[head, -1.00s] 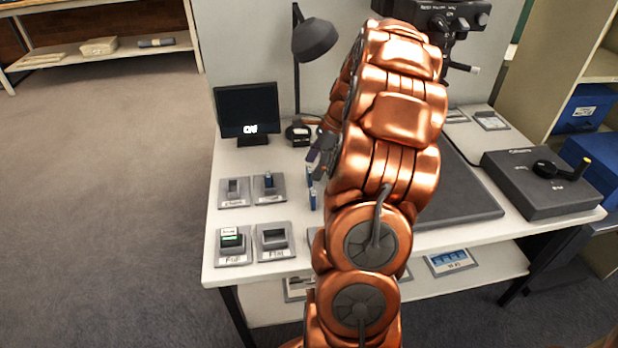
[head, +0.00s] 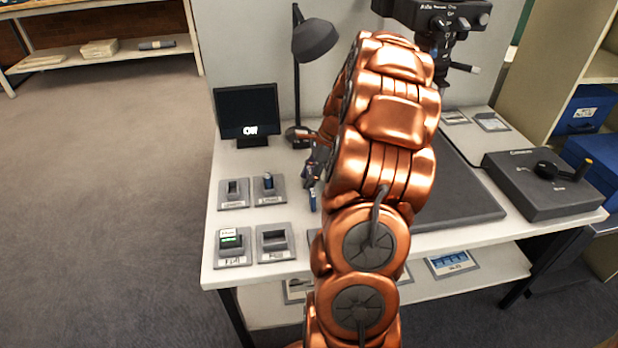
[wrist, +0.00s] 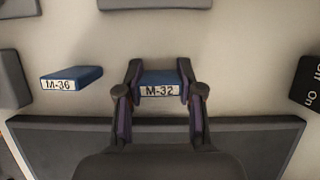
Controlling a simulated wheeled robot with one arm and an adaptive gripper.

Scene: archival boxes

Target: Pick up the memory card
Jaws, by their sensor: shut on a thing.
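A blue memory card labelled M-32 (wrist: 160,91) is between the fingers of my gripper (wrist: 160,74) in the wrist view. The gripper is shut on it, with one finger at each side. I cannot tell whether this card still touches the table. A second blue card, M-36 (wrist: 71,78), lies on the white table to the left, apart from the gripper. In the head view, my gripper (head: 309,172) is low over the table behind my copper arm, which hides part of that area.
A small monitor (head: 248,114) and a desk lamp (head: 314,40) stand behind. A dark flat mat (head: 460,205) and a grey box (head: 530,190) are to the right.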

